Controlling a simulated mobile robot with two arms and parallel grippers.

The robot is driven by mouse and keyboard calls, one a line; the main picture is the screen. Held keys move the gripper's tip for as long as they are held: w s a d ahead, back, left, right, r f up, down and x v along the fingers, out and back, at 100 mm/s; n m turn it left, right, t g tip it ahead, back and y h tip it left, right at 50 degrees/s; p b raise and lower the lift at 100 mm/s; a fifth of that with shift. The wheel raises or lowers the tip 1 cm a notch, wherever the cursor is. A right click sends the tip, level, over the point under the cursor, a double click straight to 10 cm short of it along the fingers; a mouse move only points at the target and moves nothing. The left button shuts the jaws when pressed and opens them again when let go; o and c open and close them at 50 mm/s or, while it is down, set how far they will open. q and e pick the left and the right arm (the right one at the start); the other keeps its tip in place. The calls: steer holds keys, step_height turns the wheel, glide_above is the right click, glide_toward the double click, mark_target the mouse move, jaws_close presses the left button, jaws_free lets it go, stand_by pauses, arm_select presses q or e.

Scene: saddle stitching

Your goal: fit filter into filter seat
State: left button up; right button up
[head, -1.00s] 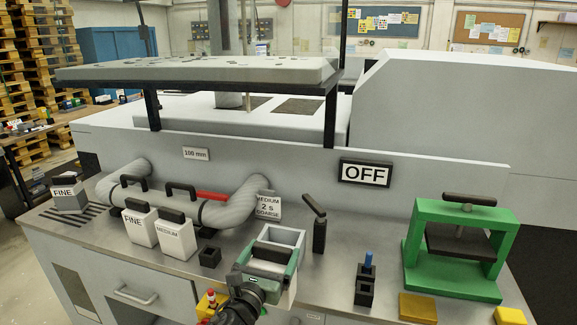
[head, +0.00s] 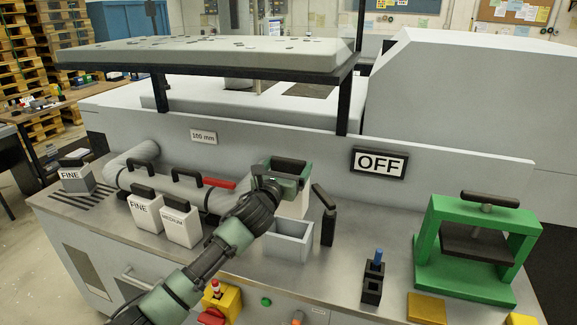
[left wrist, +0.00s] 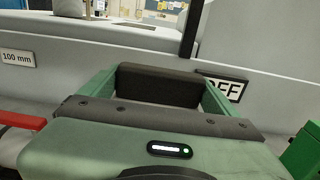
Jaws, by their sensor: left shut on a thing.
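My left gripper (head: 288,172) is shut on the dark handle of a white filter (head: 297,206). The filter hangs above and behind a grey open-topped box (head: 288,243), clear of it; this box may be the filter seat. The box looks empty. In the left wrist view the dark handle (left wrist: 160,85) is between the green fingers. The gripper hides most of the filter, and its label does not show. A FINE filter (head: 146,213) and a MEDIUM filter (head: 182,225) stand to the left. My right gripper is out of view.
A black lever (head: 327,222) stands close right of the box. A grey pipe (head: 150,190) with a red handle (head: 219,184) runs behind the filters. A black holder (head: 373,280) and a green press (head: 478,250) are on the right. An OFF sign (head: 380,162) is behind.

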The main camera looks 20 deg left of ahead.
arm_select(q)
steer(key=shift+r+p, duration=0.2)
steer(key=shift+p, duration=0.15)
step_height(320, 180, down, 2)
steer(key=shift+f+b, duration=0.1)
steer(key=shift+b, duration=0.8)
steer(key=shift+f+b, duration=1.25)
steer(key=shift+f, duration=0.6)
steer(key=shift+p, duration=0.65)
